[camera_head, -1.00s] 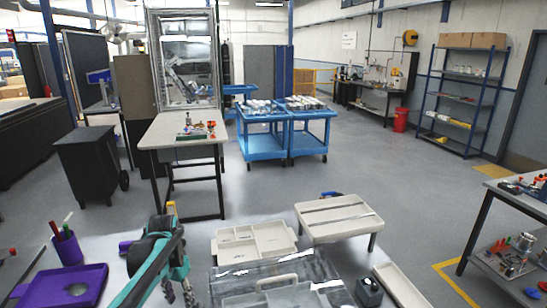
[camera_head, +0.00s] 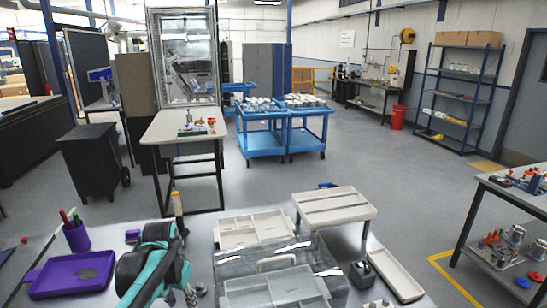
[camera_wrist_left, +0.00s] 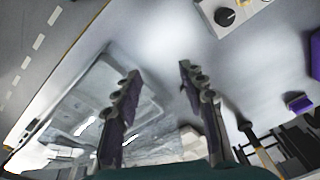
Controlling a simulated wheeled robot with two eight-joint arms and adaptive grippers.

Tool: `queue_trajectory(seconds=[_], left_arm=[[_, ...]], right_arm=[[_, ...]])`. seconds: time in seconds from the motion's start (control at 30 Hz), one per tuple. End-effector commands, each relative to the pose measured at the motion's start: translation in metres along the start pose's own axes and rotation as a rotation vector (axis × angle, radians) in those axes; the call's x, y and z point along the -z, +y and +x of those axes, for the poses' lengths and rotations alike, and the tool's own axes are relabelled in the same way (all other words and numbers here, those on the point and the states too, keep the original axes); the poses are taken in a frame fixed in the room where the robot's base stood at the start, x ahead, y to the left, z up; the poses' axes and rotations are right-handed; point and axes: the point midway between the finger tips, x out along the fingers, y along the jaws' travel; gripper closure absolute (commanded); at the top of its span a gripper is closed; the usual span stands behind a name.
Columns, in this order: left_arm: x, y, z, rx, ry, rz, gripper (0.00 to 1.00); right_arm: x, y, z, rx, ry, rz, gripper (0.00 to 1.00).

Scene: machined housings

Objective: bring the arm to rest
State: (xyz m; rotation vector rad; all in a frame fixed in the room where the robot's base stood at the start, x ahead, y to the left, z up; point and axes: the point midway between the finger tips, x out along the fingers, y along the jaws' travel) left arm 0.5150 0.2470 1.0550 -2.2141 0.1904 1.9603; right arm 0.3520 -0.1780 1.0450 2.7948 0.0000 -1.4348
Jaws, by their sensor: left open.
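My left arm (camera_head: 155,262), teal and black, comes in low at the left of the head view, over the pale worktable. Its gripper is mostly hidden there by the arm. In the left wrist view my left gripper (camera_wrist_left: 160,72) has its two dark jointed fingers spread apart with nothing between them. A clear box (camera_wrist_left: 88,92) lies beyond the left finger in that view. My right gripper is not in view.
On the worktable are the clear handled box (camera_head: 235,263), a divided tray (camera_head: 252,222), a beige stand (camera_head: 335,203), a long tray (camera_head: 397,275), a purple tray (camera_head: 70,272) and a purple pen cup (camera_head: 76,238). Open floor (camera_head: 370,165) lies beyond.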

Motion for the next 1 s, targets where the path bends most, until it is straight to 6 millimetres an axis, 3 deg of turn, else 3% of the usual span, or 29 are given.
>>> queue_trajectory(seconds=[0.17,0.33,0.6,0.8,1.0], left_arm=[[-0.024,0.021,-0.016,0.021,0.077,-0.033,0.59],[-0.062,0.049,-0.029,0.041,0.196,-0.084,0.59],[-0.122,0.088,-0.023,0.045,0.404,-0.176,0.59],[-0.142,0.100,-0.013,0.035,0.486,-0.213,0.59],[-0.144,0.102,-0.011,0.033,0.498,-0.219,0.59]], right_arm=[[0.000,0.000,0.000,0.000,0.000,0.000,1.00],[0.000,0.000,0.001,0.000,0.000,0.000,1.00],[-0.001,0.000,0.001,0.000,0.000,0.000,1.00],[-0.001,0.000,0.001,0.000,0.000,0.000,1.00],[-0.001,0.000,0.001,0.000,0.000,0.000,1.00]])
